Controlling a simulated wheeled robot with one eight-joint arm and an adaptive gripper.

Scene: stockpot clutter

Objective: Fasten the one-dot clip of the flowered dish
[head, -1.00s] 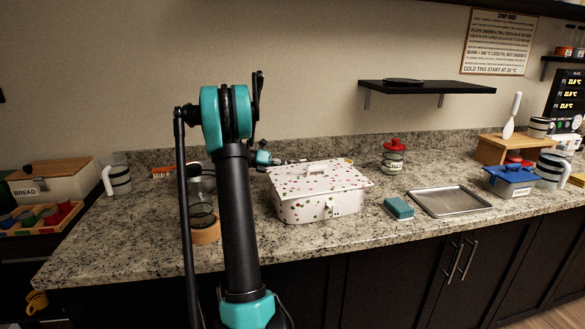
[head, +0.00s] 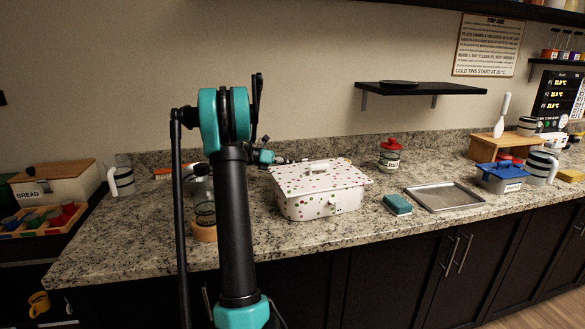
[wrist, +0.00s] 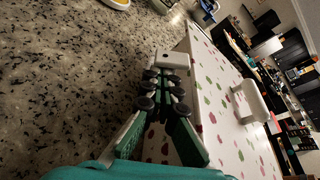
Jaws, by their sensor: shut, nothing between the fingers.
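The flowered dish (head: 318,203) is a white box with coloured spots and a lid with a white handle (head: 318,168); it stands on the counter. A small pale clip (head: 332,202) shows on its front wall, its dots too small to count. In the wrist view, the spotted lid (wrist: 222,100) fills the right side, and a white clip with one dark dot (wrist: 173,60) sticks out at its edge. My gripper (wrist: 160,76) is shut and empty, its tips just short of this clip. In the head view my gripper (head: 290,160) is behind the dish's left back side.
A teal sponge (head: 397,204) and a metal tray (head: 445,196) lie right of the dish. A red-lidded jar (head: 390,157) stands behind. A glass jar (head: 204,208) is left, partly behind my arm. A blue-lidded dish (head: 502,177) stands far right. A shelf (head: 420,88) hangs above.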

